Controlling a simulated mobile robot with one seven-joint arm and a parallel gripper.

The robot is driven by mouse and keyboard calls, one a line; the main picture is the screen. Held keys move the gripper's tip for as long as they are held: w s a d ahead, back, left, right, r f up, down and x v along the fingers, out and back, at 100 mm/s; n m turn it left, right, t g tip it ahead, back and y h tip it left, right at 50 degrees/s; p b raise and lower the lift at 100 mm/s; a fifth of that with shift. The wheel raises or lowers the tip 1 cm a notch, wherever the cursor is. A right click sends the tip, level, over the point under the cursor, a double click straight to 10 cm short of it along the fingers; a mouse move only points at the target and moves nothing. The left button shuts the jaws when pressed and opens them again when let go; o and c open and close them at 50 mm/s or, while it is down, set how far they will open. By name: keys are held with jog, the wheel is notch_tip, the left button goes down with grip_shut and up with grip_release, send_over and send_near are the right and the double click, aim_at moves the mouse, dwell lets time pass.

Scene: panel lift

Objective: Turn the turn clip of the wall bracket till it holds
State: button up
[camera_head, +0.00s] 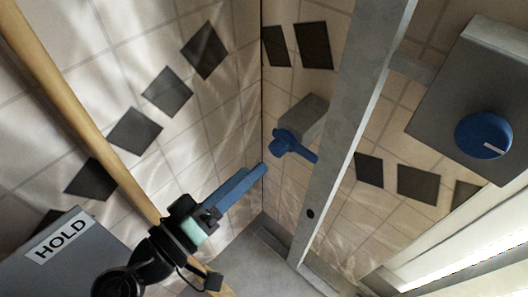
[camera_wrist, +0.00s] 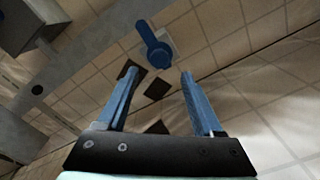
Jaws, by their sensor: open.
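The turn clip (camera_head: 284,142) is a blue lever with a round hub on a grey wall bracket (camera_head: 309,112) near the wall corner. Its arm points down to the right in the head view. My gripper (camera_head: 263,170) is open and empty, its blue fingers pointing up toward the clip from below left, apart from it. In the wrist view the clip (camera_wrist: 154,46) shows beyond the gap between the fingertips of my gripper (camera_wrist: 159,73), its arm pointing up and slightly left. A pale plate, partly hidden by the clip, shows behind its hub.
A tall grey metal upright (camera_head: 350,130) stands just right of the bracket. A grey box (camera_head: 455,95) with a blue knob (camera_head: 483,135) is at the right. A wooden pole (camera_head: 75,100) and a grey surface labelled HOLD (camera_head: 62,240) are at the left. Tiled walls lie behind.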

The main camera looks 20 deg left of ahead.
jog(key=v, duration=0.6)
jog(key=shift+p, duration=0.45)
jog(key=shift+s, duration=0.1)
